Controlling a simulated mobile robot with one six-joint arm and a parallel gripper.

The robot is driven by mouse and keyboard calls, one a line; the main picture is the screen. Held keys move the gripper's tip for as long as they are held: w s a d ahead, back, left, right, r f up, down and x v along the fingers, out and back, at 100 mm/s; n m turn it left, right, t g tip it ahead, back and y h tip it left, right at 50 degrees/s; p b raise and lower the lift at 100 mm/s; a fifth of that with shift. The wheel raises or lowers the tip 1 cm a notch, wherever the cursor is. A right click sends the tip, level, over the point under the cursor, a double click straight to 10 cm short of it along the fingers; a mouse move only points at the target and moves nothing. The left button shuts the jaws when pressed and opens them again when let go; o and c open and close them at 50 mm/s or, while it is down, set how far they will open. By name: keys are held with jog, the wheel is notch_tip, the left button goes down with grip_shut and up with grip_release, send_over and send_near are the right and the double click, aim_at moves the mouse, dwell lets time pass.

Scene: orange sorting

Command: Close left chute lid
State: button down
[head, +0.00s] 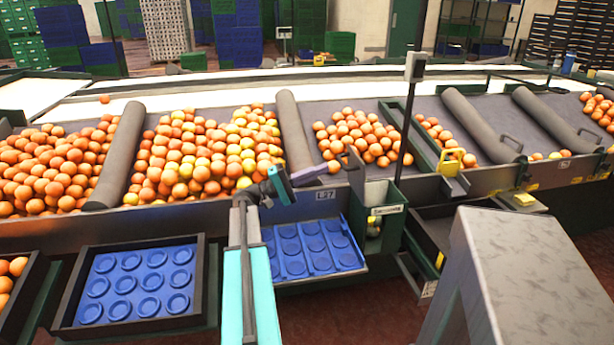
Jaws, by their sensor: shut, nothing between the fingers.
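My gripper (318,169) reaches in from the lower middle. Its fingers look closed and point right, with nothing seen between them. Their tips are close to a dark grey raised flap with a handle (352,164), which seems to be the chute lid, standing up at the left side of a narrow green bin (391,226). I cannot tell if the fingertips touch it. The bin's top looks open, with a pale inner wall showing. A few fruits are low in its front opening.
Oranges fill the sloped bays behind, between grey padded dividers (295,135). A blue tray (345,258) lies below the bay, and another blue tray in a dark crate (72,290) stands at left. A yellow handle (458,156) is at right. A grey block (520,270) fills the lower right.

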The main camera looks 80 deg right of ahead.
jog(key=shift+x, duration=1.75)
jog(key=shift+s, duration=0.1)
